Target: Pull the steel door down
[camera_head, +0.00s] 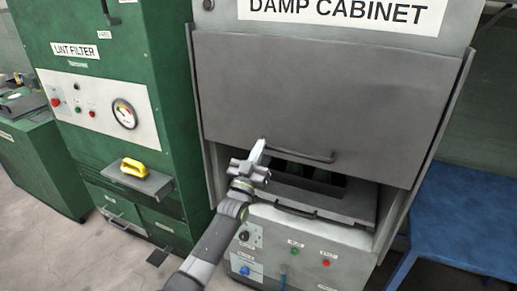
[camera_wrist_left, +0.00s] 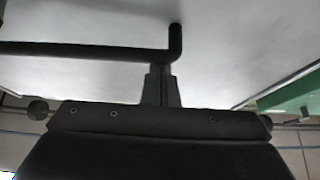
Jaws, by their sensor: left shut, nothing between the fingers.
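The grey steel door (camera_head: 325,95) covers most of the damp cabinet's front in the head view and stops above a tray, so a gap is open below it. Its dark bar handle (camera_head: 302,152) runs along the door's lower edge; the handle (camera_wrist_left: 90,48) also crosses the upper left of the left wrist view. My left gripper (camera_head: 261,146) is shut and empty, at the handle's left end. In the wrist view its fingers (camera_wrist_left: 161,86) lie close to the handle's bent end; I cannot tell whether they touch. My right gripper is not in view.
Below the door a dark tray (camera_head: 355,203) with its own handle sits in the opening, above a panel with buttons (camera_head: 293,252). A green lint filter cabinet (camera_head: 160,60) stands at the left, with a yellow-handled item (camera_head: 133,167) on its shelf. A blue table (camera_head: 462,225) is at the right.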

